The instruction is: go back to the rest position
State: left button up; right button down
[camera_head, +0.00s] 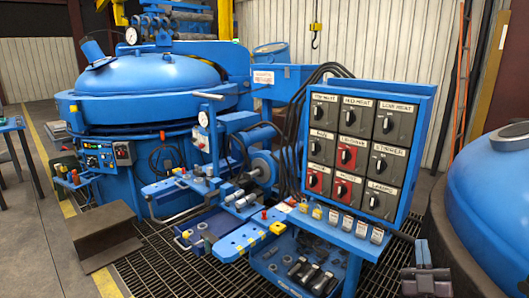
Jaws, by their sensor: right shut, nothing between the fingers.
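My right gripper (423,254) shows at the bottom right of the head view, dark grey, with its fingers together and nothing held. It is in front of the lower right of the blue control panel (428,110) and appears apart from it. My left gripper is not in view.
A blue pit furnace (150,75) stands at the left behind the panel. Another rounded blue vessel (495,195) is close on the right. A blue bench (240,240) with valves and switches juts out over the floor grating (150,265).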

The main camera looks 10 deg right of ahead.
jog(key=s+a+f+m+g+y+p, duration=0.1)
jog(key=s+a+f+g, duration=0.3)
jog(key=s+f, duration=0.3)
jog(key=s+a+f+m+g+y+p, duration=0.1)
jog(key=s+a+f+g+y+p, duration=0.1)
jog(key=s+a+f+g, duration=0.2)
jog(key=s+a+f+m+g+y+p, duration=0.1)
jog(key=s+a+f+g, duration=0.4)
jog(key=s, duration=1.1)
notch_tip(320, 180, down, 7)
jog(key=g, duration=0.3)
jog(key=shift+s+r+m+p, duration=0.2)
jog(key=shift+s+m+p, duration=0.1)
jog(key=shift+s+p, duration=0.1)
